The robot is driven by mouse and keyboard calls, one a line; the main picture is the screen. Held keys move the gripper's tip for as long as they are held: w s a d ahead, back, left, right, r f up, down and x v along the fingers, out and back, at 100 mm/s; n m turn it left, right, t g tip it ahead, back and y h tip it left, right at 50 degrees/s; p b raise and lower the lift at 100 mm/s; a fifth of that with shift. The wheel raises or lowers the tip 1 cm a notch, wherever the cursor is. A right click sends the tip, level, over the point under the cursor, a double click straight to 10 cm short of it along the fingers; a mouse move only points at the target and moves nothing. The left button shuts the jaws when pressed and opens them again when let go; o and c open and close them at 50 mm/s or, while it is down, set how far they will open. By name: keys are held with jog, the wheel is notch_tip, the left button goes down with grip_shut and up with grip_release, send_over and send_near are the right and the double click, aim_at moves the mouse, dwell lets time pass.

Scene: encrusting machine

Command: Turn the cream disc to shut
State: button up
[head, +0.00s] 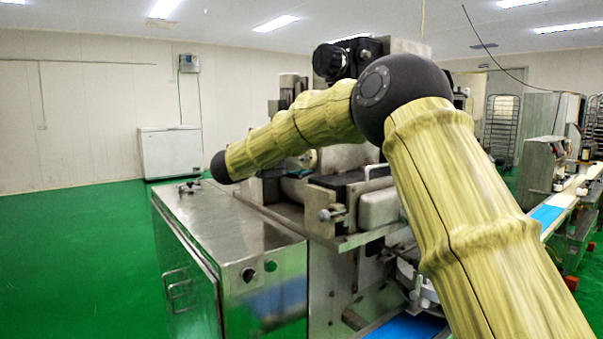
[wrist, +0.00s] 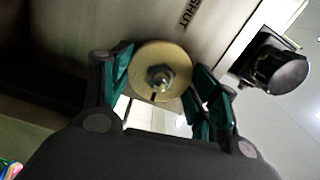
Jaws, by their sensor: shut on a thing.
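The cream disc (wrist: 148,58) shows in the wrist view, a round plate with a metal nut and stud at its centre and a dark mark below the nut. It sits against a metal panel (wrist: 215,22) that bears the word SHUT, up and to the right of the disc. My gripper (wrist: 160,82) has a green-padded finger on each side of the disc and is shut on it. In the head view my arm blocks the gripper, and the disc cannot be made out there.
A black knob (wrist: 275,65) stands right of the disc in the wrist view. In the head view the steel machine cabinet (head: 215,225) stands in front of my arm, with a blue belt (head: 408,327) below. Green floor lies free on the left.

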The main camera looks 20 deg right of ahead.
jog(key=shift+f+m+b, duration=0.2)
jog(key=shift+m+b, duration=0.4)
jog(key=shift+b, duration=0.2)
jog(key=shift+r+m+b, duration=0.15)
jog(key=shift+m+b, duration=0.15)
jog(key=o, duration=1.1)
jog(key=v, duration=1.2)
jog(key=shift+r, duration=0.15)
